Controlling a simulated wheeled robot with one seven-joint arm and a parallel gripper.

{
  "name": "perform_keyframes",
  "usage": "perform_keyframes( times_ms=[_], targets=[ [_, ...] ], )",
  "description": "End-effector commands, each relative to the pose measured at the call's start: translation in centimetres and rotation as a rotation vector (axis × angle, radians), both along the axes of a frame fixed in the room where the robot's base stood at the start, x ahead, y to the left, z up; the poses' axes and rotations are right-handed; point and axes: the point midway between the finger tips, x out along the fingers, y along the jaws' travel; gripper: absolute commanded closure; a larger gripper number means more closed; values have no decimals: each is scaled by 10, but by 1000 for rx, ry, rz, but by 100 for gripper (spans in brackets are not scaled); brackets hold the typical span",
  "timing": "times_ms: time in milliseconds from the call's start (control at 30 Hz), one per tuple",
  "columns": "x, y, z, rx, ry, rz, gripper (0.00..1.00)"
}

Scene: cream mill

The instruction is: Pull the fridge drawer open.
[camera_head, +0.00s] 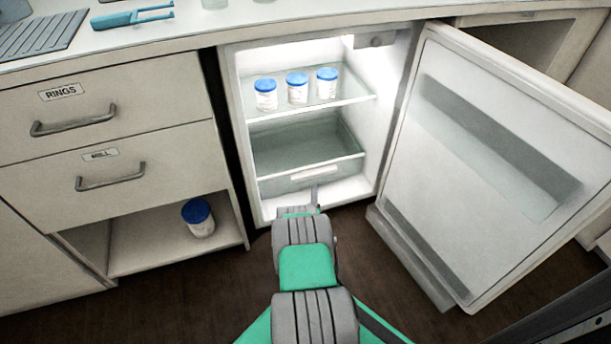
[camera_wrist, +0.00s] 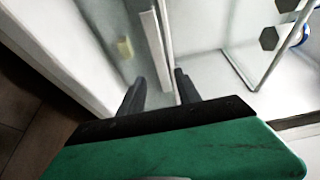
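The fridge drawer (camera_head: 280,184) is a clear bin low inside the open, lit fridge, with a pale handle strip (camera_head: 316,172) on its front. It sits within the fridge body. My gripper (camera_head: 314,194) reaches into the fridge opening, just in front of the drawer, near the handle. In the wrist view my gripper (camera_wrist: 160,92) has its two dark fingers apart. The handle strip (camera_wrist: 153,48) runs down toward the gap between them. I cannot tell whether the fingers touch it.
The fridge door (camera_head: 490,150) stands wide open to the right. Several blue-lidded jars (camera_head: 297,90) stand on the shelf (camera_head: 350,98) above the drawer. To the left are a cabinet with drawers (camera_head: 120,110) and another jar (camera_head: 200,222) in its open bay.

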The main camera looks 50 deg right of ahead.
Motion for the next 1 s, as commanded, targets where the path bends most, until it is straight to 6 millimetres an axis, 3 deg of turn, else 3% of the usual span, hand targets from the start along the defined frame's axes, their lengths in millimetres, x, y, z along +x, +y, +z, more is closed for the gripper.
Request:
perform_keyframes(
  times_ms=[267, 600, 933, 1000],
  targets=[
    [3, -23, -8, 0, -5, -17, 60],
    [31, -65, -7, 0, -4, -21, 60],
    [38, -69, -1, 0, -1, -15, 60],
    [38, -68, -1, 0, -1, -15, 66]
  ],
)
